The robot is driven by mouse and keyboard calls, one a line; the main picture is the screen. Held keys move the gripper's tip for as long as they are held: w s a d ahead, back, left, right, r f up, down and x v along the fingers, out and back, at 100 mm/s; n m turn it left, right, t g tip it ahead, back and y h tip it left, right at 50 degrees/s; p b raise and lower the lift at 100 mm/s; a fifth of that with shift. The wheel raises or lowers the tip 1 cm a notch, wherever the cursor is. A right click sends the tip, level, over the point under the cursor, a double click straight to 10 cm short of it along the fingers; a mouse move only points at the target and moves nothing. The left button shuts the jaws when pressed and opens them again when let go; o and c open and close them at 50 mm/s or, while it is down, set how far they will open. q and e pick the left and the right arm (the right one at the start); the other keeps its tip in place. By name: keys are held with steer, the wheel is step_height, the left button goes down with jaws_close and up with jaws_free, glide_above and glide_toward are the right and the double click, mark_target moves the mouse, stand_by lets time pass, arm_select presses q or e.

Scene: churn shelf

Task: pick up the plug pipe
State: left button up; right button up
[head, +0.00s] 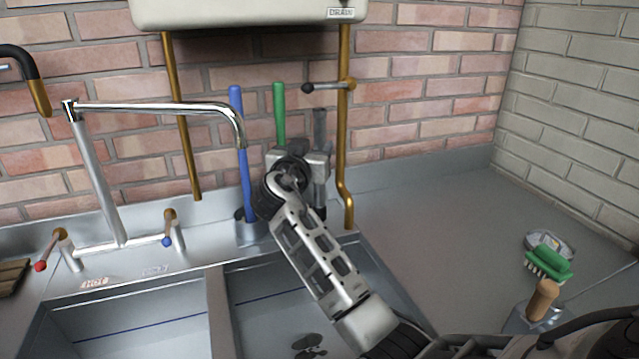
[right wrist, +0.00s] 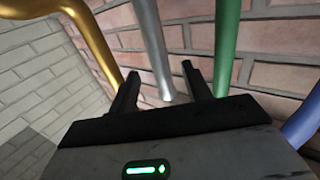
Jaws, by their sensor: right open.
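Three upright pipes stand by the back wall behind the sink: a blue one (head: 236,110), a green one (head: 279,112) and a grey metal one (head: 319,122). No label shows which is the plug pipe. My right gripper (head: 303,160) is in front of the green and grey pipes and hides their lower parts. In the right wrist view, the open fingers (right wrist: 160,85) point at the grey pipe (right wrist: 150,45), which shows in the gap between them. The green pipe (right wrist: 226,45) is just outside the right-hand finger, and the blue pipe (right wrist: 302,122) is farther right. My left gripper is not in view.
A brass pipe (head: 343,130) with a lever stands right of the grey pipe. A chrome faucet (head: 160,107) arches over the sink (head: 215,310) at left. A green-headed brush (head: 549,262) stands on the right counter (head: 440,220), which is otherwise mostly clear. A cistern (head: 245,12) hangs above.

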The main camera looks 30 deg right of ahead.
mark_target(318, 139)
steer(key=shift+x, duration=1.6)
jaws_close()
steer(key=shift+r, duration=0.1)
